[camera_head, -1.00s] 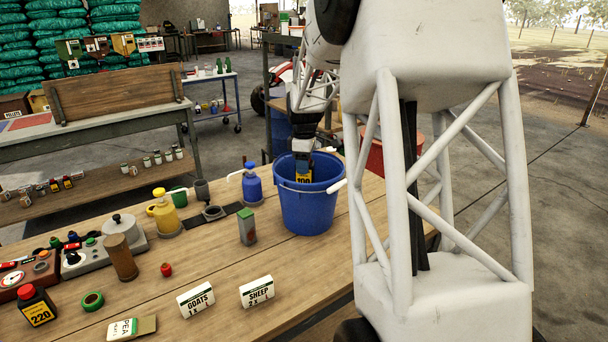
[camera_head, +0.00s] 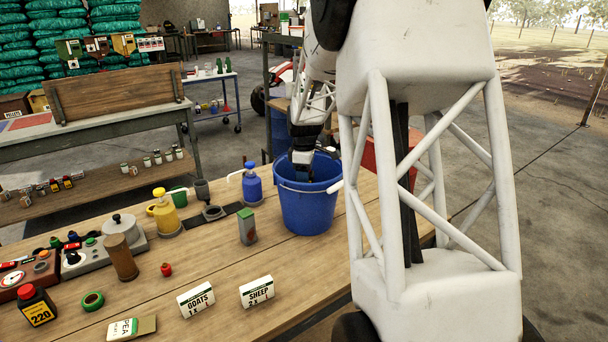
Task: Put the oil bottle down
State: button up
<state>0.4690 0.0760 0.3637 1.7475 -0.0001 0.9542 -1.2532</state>
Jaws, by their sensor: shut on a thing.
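A blue bucket (camera_head: 308,212) with a white handle grip stands on the wooden bench. My gripper (camera_head: 303,172) reaches down into its mouth and is shut on the oil bottle. That bottle is now hidden below the bucket's rim and behind its front wall, so I cannot tell whether it touches the bottom. Another dark bottle with a red cap and a yellow "220" label (camera_head: 38,308) stands at the bench's front left.
A green-topped grey can (camera_head: 247,227) stands just left of the bucket, with a blue pump bottle (camera_head: 252,186) behind it. "GOATS" (camera_head: 196,300) and "SHEEP" (camera_head: 257,291) cards stand in front. Bare bench lies between the cards and the bucket.

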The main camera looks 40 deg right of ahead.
jog(key=shift+f, duration=0.55)
jog(key=o, duration=1)
jog(key=shift+o, duration=0.2)
jog(key=shift+r, duration=0.15)
notch_tip(320, 180, up, 13)
jog(key=shift+f, duration=0.15)
dwell(0.5)
